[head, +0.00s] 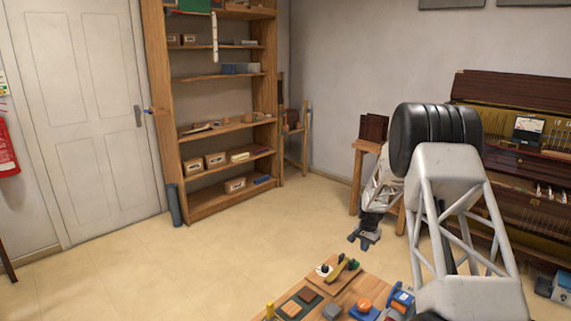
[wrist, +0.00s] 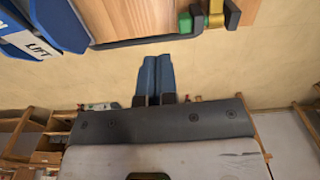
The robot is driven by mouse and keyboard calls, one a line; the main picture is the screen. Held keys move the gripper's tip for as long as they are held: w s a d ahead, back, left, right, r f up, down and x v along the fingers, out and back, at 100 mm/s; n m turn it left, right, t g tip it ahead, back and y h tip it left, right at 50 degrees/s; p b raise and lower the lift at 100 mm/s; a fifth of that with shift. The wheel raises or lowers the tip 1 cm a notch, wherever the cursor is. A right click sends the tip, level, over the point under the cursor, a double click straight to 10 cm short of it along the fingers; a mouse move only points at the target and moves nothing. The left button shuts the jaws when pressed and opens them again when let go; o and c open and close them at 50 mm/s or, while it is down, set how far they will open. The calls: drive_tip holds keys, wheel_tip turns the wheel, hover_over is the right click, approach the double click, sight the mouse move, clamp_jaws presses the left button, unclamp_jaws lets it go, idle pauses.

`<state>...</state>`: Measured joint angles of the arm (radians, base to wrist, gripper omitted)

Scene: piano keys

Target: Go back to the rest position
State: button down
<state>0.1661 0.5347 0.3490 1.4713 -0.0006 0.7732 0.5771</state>
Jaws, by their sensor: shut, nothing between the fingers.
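My gripper (head: 365,240) hangs in the air in the head view, just beyond the far edge of the wooden workbench (head: 378,281). In the wrist view my gripper's two blue fingers (wrist: 155,68) lie side by side, shut with nothing between them. They point toward the bench edge and touch nothing that I can see. The piano (head: 505,150) stands open at the right in the head view, partly hidden by my arm. Its keys are hard to make out.
The wrist view shows a blue part marked LIFT (wrist: 40,45). A wooden shelf (head: 212,130) stands against the back wall. Open floor lies left of the bench.

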drive_tip(key=s+a+r+n+t, duration=0.15)
drive_tip(key=s+a+r, duration=0.35)
drive_tip(key=s+r, duration=0.95)
drive_tip(key=s+a+r+n, duration=0.3)
drive_tip(key=s+a+r, duration=0.2)
drive_tip(key=s+r, duration=0.9)
drive_tip(key=s+a+r+n, duration=0.1)
drive_tip(key=s, duration=1)
drive_tip(key=s+a+r+n, duration=0.1)
drive_tip(key=s+a+r, duration=0.1)
drive_tip(key=s, duration=1)
drive_tip(key=s+a+r+n, duration=0.1)
drive_tip(key=s+a+n, duration=0.1)
drive_tip(key=s, duration=1)
drive_tip(key=shift+r+t, duration=0.3)
drive_tip(key=shift+t, duration=0.15)
drive_tip(key=shift+a, duration=0.1)
